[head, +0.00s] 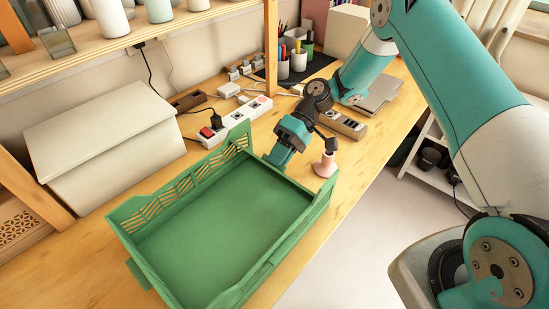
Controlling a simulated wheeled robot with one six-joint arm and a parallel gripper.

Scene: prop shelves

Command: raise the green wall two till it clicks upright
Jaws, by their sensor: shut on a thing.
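A green crate (119,212) stands on the wooden bench. Its left long wall (185,185) with slatted openings is up, and its right long wall (290,248) also shows raised. My gripper (277,160) is at the crate's far short side, pointing down, with its jaws shut at that edge. What it grips there, taken as green wall two, is mostly hidden by the gripper, and its angle cannot be told. The crate floor is bare and empty.
A pink-based object (325,165) stands close right of my gripper. Power strips (228,122) and cables lie behind the crate. A white box (100,145) is at left. Pen cups (299,58) stand at the back. The bench edge runs close along the crate's right.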

